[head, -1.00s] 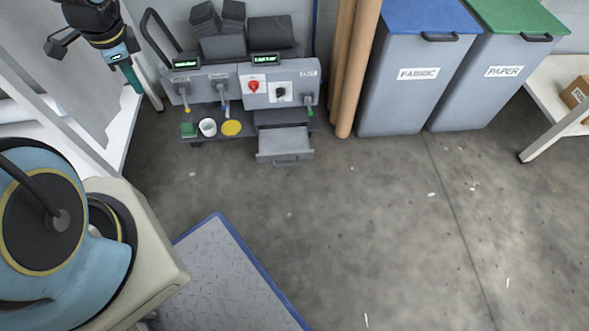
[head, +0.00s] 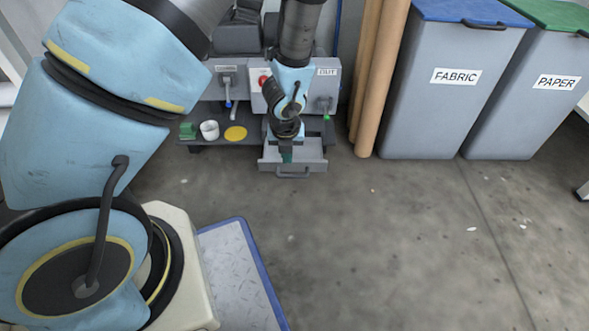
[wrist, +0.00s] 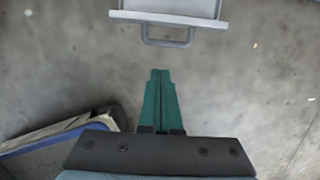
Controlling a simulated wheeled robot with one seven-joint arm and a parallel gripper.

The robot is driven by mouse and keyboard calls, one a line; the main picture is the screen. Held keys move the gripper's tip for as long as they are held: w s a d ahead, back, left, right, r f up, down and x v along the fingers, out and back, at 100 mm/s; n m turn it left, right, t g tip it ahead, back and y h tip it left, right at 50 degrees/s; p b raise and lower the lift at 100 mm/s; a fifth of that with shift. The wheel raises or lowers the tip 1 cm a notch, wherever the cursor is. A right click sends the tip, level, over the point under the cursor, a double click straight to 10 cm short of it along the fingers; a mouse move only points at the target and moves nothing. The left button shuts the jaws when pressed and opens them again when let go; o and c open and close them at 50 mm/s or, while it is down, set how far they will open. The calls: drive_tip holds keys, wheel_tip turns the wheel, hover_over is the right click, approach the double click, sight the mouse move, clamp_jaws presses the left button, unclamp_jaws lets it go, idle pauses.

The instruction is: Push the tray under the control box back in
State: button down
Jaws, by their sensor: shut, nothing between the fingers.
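The grey tray (head: 311,164) under the control box (head: 326,92) is pulled out toward me, with a handle on its front. In the wrist view the tray's front edge and handle (wrist: 168,38) show at the top. My gripper (head: 286,155) is shut and empty, its green fingers pointing down. In the head view it overlaps the tray's left middle. In the wrist view the fingertips (wrist: 160,72) lie just short of the handle, with floor between them. My arm hides part of the control box and the red knob.
A white cup (head: 209,130), a yellow disc (head: 235,133) and a green block (head: 187,131) sit on the shelf left of the tray. Brown rolls (head: 375,90) and the fabric bin (head: 432,100) stand to the right. The floor in front is clear.

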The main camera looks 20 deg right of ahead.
sight(288, 166)
drive_tip(key=w+f+b, duration=0.1)
drive_tip(key=f+b, duration=0.1)
drive_tip(key=f, duration=0.1)
drive_tip(key=w+d+f+b, duration=0.1)
drive_tip(key=w+f+b, duration=0.1)
drive_tip(key=f, duration=0.1)
drive_tip(key=w+d+f+b, duration=0.1)
drive_tip(key=f+b, duration=0.1)
drive_tip(key=f, duration=0.1)
drive_tip(key=shift+w+d+f, duration=0.1)
drive_tip(key=shift+w+f, duration=0.2)
drive_tip(key=shift+w, duration=0.05)
drive_tip(key=shift+w+d+r+b, duration=0.15)
drive_tip(key=shift+w+d+b, duration=0.15)
drive_tip(key=shift+w, duration=0.25)
drive_tip(key=shift+w+r+p, duration=0.1)
drive_tip(key=shift+w+p, duration=0.2)
drive_tip(key=w+d+p, duration=0.1)
drive_tip(key=w+p, duration=0.1)
drive_tip(key=w, duration=0.1)
drive_tip(key=w+d+p, duration=0.2)
drive_tip(key=w+p, duration=0.1)
drive_tip(key=w, duration=0.1)
drive_tip(key=w+d+p, duration=0.2)
drive_tip(key=w, duration=0.2)
drive_tip(key=shift+d+p, duration=0.2)
drive_tip(key=shift+p, duration=0.1)
drive_tip(key=shift+w+d, duration=0.25)
drive_tip(key=shift+w, duration=0.4)
